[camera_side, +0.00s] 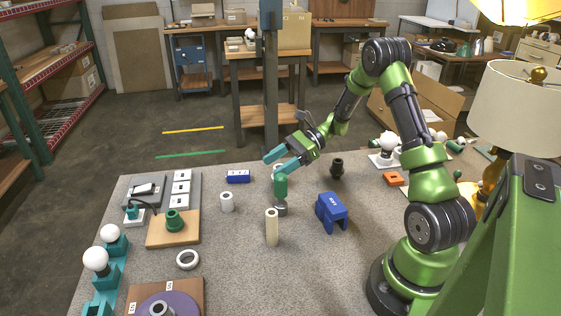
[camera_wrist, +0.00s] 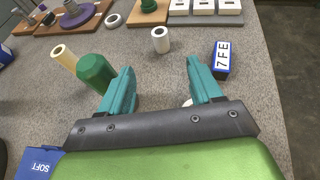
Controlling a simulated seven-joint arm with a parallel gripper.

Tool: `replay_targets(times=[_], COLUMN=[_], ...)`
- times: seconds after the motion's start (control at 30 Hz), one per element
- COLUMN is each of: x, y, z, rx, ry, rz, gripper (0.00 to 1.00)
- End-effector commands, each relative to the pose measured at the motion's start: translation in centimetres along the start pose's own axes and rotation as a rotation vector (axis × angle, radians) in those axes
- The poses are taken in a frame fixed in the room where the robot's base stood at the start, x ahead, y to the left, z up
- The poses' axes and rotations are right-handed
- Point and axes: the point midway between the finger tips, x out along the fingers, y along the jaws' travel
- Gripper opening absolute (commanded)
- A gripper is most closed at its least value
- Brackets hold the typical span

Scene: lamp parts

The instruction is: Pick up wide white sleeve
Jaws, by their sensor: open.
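A short, hollow white sleeve (camera_side: 227,202) stands upright on the grey table. In the wrist view the same sleeve (camera_wrist: 160,41) is beyond the fingertips, roughly centred between them. My gripper (camera_side: 270,166) has teal fingers, open and empty; in the wrist view the fingertips (camera_wrist: 160,68) are spread wide. Another white piece (camera_wrist: 187,102) shows partly behind the right finger, mostly hidden. I cannot tell for sure which white piece is the wide sleeve. A flat white ring (camera_side: 187,260) lies farther left in the side view.
A green cylinder (camera_wrist: 95,73) and a tall cream tube (camera_side: 271,227) stand close to the left finger in the wrist view. A blue labelled block (camera_side: 238,176) and a blue channel block (camera_side: 331,212) are nearby. A wooden board (camera_side: 160,236) bears a green part.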

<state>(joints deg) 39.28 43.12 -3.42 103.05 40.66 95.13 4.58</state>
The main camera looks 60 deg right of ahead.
Motion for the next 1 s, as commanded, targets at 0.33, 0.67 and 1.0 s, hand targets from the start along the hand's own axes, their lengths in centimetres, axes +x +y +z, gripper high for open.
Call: replay_targets(times=[0.33, 0.67, 1.0], x=[6.6, 11.1, 15.3], y=[0.1, 0.1, 0.1], z=[-0.1, -0.1, -0.1], rx=[-0.001, 0.000, -0.002], ry=[-0.001, 0.000, 0.000], rz=[0.007, 0.003, 0.005], gripper=[0.64, 0.64, 0.64])
